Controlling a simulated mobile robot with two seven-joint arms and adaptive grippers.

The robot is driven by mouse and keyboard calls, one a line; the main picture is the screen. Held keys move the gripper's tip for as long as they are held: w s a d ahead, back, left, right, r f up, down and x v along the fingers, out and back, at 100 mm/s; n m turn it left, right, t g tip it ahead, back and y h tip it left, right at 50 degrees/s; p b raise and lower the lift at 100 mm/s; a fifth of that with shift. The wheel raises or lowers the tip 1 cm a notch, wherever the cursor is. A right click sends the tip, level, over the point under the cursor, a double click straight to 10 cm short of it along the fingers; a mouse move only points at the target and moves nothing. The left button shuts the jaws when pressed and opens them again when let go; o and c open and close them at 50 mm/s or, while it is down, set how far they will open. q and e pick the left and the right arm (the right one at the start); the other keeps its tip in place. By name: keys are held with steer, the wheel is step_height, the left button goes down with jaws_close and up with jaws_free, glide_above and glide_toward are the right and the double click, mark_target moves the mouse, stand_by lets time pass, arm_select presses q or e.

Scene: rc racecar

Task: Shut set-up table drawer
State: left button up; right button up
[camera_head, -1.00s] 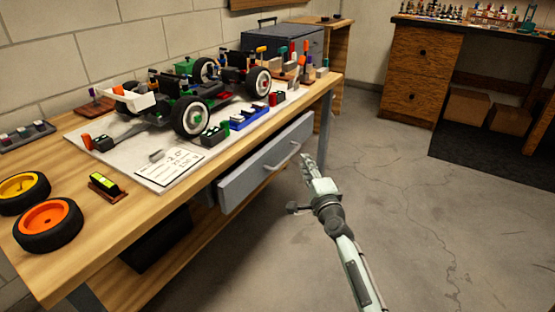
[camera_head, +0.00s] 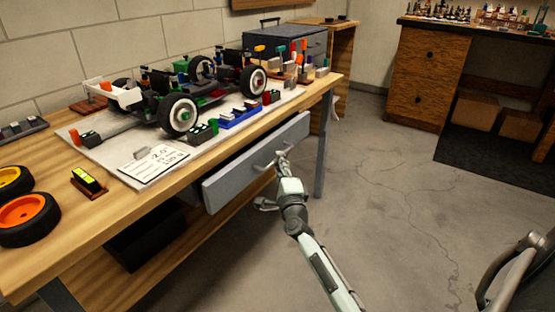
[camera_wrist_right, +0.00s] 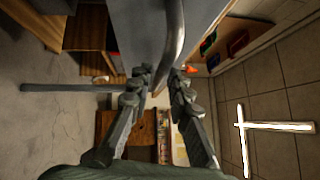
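The set-up table (camera_head: 110,245) has a light wooden top and stands along the wall in the head view. Its grey drawer (camera_head: 235,182) hangs under the front edge, with the front standing out from the table. My right gripper (camera_head: 282,155) is at the drawer's handle (camera_head: 263,167). In the right wrist view, the fingers of my right gripper (camera_wrist_right: 160,75) are apart, and the curved grey handle (camera_wrist_right: 173,35) reaches down to the gap between their tips. The drawer face (camera_wrist_right: 205,20) is just beyond. Contact is unclear. My left gripper is not in view.
An RC car (camera_head: 175,105) stands on a white board on the table, with loose wheels (camera_head: 30,218) at the left. A dark bin (camera_head: 145,238) sits below. A table leg (camera_head: 320,150) is right of the drawer. Open concrete floor (camera_head: 400,220) lies to the right.

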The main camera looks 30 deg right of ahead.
steer(key=shift+x, duration=1.1)
steer(key=shift+c, duration=0.2)
jaws_close()
